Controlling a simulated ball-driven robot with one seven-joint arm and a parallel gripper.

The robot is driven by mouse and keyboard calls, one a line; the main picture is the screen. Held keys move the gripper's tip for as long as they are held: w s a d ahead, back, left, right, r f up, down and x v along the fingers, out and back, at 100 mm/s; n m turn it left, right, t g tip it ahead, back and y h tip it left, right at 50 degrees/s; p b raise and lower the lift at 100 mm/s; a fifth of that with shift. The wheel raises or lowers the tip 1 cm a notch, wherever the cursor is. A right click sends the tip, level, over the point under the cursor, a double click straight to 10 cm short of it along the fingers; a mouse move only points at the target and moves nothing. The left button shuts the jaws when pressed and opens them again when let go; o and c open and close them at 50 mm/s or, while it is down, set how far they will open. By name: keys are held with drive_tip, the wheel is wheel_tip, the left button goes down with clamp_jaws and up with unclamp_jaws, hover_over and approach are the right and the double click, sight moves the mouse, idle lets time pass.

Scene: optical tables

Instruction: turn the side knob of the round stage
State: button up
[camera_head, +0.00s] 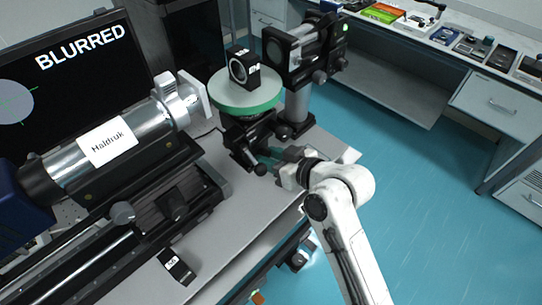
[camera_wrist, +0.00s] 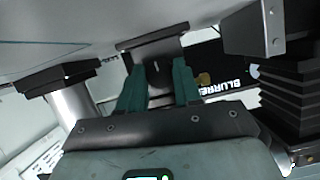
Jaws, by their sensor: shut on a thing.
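The round stage (camera_head: 247,97) has a grey top and a green rim and stands on a dark base. A small black block with a round lens (camera_head: 243,69) sits on it. My gripper (camera_head: 268,158) reaches in from the right, low at the stage's base. In the wrist view my gripper (camera_wrist: 157,84) has its two teal fingers on either side of a dark part, the side knob (camera_wrist: 156,74). It is shut on this knob. The fingers hide some of the knob in the head view.
A silver cylinder labelled Haidruk (camera_head: 110,140) lies left of the stage on a black rail mount. A screen (camera_head: 80,75) behind reads BLURRED. A black camera-like unit (camera_head: 303,50) on a grey post stands behind right. The teal floor at right is clear.

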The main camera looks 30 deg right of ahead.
drive_tip(key=o, duration=1)
drive_tip(key=shift+o, duration=0.2)
drive_tip(key=b+v, duration=0.1)
drive_tip(key=v, duration=0.9)
drive_tip(key=shift+s, duration=0.4)
drive_tip(key=shift+d+r, duration=0.1)
drive_tip(key=shift+r, duration=0.05)
drive_tip(key=s+d+f+m+g+h, duration=0.1)
drive_tip(key=s+d+f+g+h, duration=0.1)
drive_tip(key=s+f+g, duration=0.3)
drive_tip(key=s+d+f+m+g+h, duration=0.2)
drive_tip(key=s+f+g, duration=0.4)
drive_tip(key=s+f, duration=0.8)
drive_tip(key=shift+s+f+g+h, duration=0.2)
drive_tip(key=shift+s+g+h, duration=0.1)
drive_tip(key=shift+s+h, duration=0.25)
